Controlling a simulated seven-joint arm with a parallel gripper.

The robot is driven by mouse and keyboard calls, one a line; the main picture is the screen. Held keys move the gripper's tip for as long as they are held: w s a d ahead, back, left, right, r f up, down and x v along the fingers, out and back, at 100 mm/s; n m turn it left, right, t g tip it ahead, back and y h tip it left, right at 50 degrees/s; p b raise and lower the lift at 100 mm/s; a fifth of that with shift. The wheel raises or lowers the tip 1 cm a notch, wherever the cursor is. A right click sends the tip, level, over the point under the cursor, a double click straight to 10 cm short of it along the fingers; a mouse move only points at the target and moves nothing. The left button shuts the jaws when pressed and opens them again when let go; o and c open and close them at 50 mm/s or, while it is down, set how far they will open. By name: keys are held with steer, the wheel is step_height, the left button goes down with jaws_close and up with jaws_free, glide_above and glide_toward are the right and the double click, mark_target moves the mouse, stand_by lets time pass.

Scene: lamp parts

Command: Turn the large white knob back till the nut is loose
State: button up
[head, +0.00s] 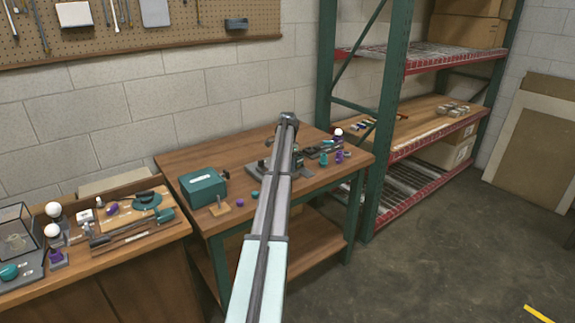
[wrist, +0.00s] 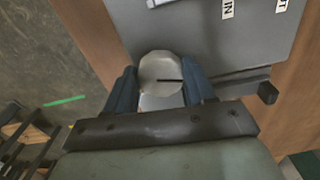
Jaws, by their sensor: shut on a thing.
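The large white knob (wrist: 160,68) shows in the wrist view as a round pale disc with a dark line on its face. My gripper (wrist: 160,90) has one blue finger on each side of the knob and is shut on it. The knob sits over a grey plate (wrist: 215,35) with printed labels. The nut cannot be made out. In the head view my arm reaches over the wooden workbench, and it hides the knob and my fingertips.
On the workbench (head: 190,153) stand a teal box (head: 203,187) left of my arm and several small parts to the right. A side table (head: 150,245) with lamp parts is at left. A green-post shelf (head: 385,120) stands at right. A dark lever (wrist: 267,93) is beside the knob.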

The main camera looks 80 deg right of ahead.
steer(key=n, duration=0.4)
steer(key=shift+n, duration=0.3)
steer(key=n, duration=0.4)
steer(key=shift+s+n, duration=0.15)
steer(key=shift+n, duration=0.15)
steer(key=n, duration=0.4)
steer(key=shift+s+n, duration=0.1)
steer(key=shift+n, duration=2.3)
steer(key=o, duration=1)
steer(key=shift+o, duration=0.2)
step_height(320, 180, up, 14)
